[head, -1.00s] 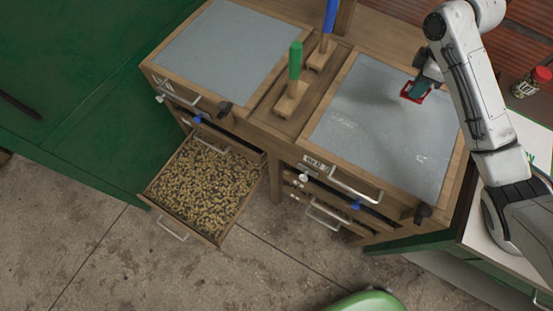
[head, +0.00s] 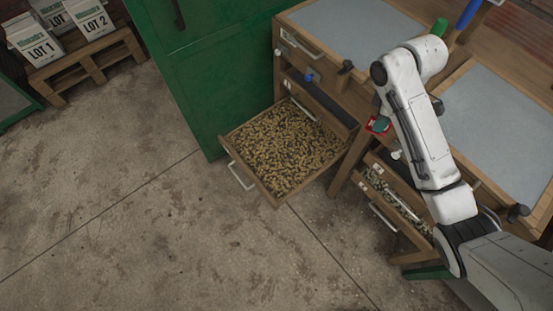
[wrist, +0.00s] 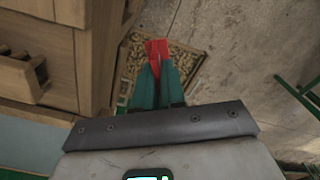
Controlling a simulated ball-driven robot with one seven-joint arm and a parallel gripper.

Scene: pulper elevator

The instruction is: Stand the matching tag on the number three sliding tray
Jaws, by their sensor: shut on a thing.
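My gripper (head: 377,125) has teal fingers and is shut on a small red tag (head: 370,121) with a pale mark. The wrist view shows the red tag (wrist: 157,49) between the fingertips (wrist: 156,70), its number unreadable. In the head view the gripper is in front of the cabinet, right of the pulled-out left tray (head: 232,163), which is full of brown pellets. A second sliding tray (head: 377,184), lower right, is partly out and partly hidden by my arm. No tray number is readable. In the wrist view, a pellet-filled tray (wrist: 187,58) lies below the tag.
Grey tops (head: 350,25) cover the wooden cabinet, with a green handle (head: 439,27) and a blue one (head: 467,14) behind. A green cabinet (head: 215,75) stands left of the left tray. The concrete floor (head: 150,220) in front is clear.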

